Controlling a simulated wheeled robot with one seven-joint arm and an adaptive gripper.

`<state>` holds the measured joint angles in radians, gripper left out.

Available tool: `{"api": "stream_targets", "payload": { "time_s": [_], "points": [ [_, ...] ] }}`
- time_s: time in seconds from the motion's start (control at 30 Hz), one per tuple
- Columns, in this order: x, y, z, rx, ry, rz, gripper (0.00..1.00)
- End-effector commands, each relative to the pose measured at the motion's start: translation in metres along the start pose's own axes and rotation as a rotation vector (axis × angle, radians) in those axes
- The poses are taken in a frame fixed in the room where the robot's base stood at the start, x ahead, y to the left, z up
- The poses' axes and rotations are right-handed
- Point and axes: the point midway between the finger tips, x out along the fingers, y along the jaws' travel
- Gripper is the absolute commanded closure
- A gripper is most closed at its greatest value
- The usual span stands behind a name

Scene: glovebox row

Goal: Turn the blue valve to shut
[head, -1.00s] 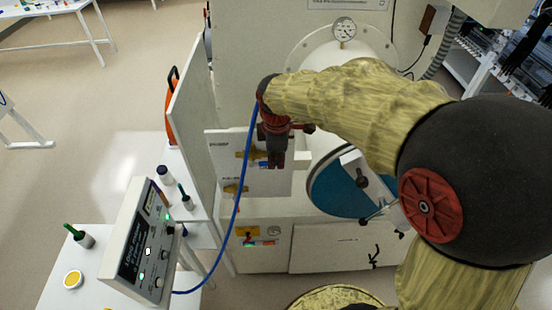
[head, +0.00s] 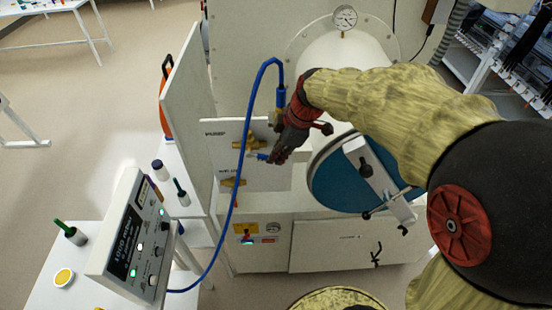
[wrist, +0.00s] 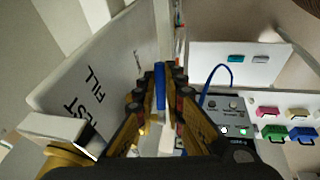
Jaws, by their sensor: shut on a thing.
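The blue valve's handle (head: 262,157) shows as a short blue piece at my fingertips, beside a brass body (head: 244,144) on the white panel. My gripper (head: 275,158) is shut on this handle, its fingers pointing down and left. In the wrist view a blue bar (wrist: 160,86) stands between my two fingers (wrist: 160,108). My fingers and wrist hide part of the handle and its pivot, so its exact angle is hard to tell.
A blue hose (head: 237,180) arches from a control box (head: 130,240) to a fitting above my gripper. A second brass valve (head: 232,183) sits lower on the panel (head: 270,180). A white upright board (head: 185,110) stands left; a round blue-green door (head: 335,185) is right.

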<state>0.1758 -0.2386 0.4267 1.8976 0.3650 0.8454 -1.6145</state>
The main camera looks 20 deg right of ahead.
Motion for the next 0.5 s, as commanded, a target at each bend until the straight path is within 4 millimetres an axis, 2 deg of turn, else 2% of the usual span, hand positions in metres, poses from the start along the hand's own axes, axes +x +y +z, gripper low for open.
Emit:
{"api": "stream_targets", "payload": {
  "time_s": [0.03,0.1,0.5],
  "points": [
    [0.0078,-0.002,0.0042,0.008,0.017,-0.002,1.0],
    [0.009,-0.0021,0.0044,0.012,0.042,-0.002,1.0],
    [0.0072,-0.0021,0.0028,0.015,0.083,-0.002,1.0]
  ]
}}
